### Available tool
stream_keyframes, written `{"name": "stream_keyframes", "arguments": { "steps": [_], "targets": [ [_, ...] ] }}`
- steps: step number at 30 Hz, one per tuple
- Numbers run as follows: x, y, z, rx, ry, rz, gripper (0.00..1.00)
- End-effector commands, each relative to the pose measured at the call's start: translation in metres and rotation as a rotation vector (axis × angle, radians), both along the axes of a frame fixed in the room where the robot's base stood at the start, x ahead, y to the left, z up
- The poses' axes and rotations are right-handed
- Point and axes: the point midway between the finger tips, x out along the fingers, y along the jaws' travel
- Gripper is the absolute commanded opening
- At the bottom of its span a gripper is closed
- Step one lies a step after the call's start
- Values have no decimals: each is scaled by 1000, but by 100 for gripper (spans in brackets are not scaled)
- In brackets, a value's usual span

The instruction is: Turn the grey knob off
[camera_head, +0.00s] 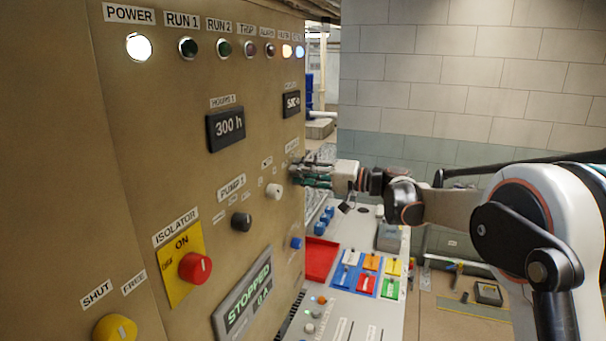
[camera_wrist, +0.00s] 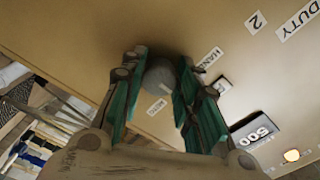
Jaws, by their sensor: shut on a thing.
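In the wrist view, a round grey knob (camera_wrist: 158,77) stands on the tan panel between the two green-lined fingers of my gripper (camera_wrist: 161,72). The fingers are shut on it, one on each side. A small label lies right of the knob and another below it; I cannot surely tell which way the knob points. In the head view, my gripper (camera_head: 303,172) is at the far right end of the panel, and its fingers hide the knob there.
The tan panel (camera_head: 150,110) also carries a black knob (camera_head: 241,221), a whitish knob (camera_head: 274,190), a red isolator knob (camera_head: 195,267) and a yellow knob (camera_head: 115,328). A desk with a red tray (camera_head: 320,258) and coloured switches (camera_head: 367,280) stands below my arm.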

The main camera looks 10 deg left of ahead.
Motion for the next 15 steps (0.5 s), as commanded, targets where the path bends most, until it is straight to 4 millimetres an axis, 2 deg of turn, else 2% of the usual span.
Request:
{"name": "stream_keyframes", "arguments": {
  "steps": [7, 8, 9, 10, 15],
  "targets": [
    [1, 0, 0, -1, -1, -1, 5],
    [1, 0, 0, -1, -1, -1, 36],
    [1, 0, 0, -1, -1, -1, 45],
    [0, 0, 0, -1, -1, -1, 50],
    [0, 0, 0, 0, -1, -1, 50]
  ]
}}
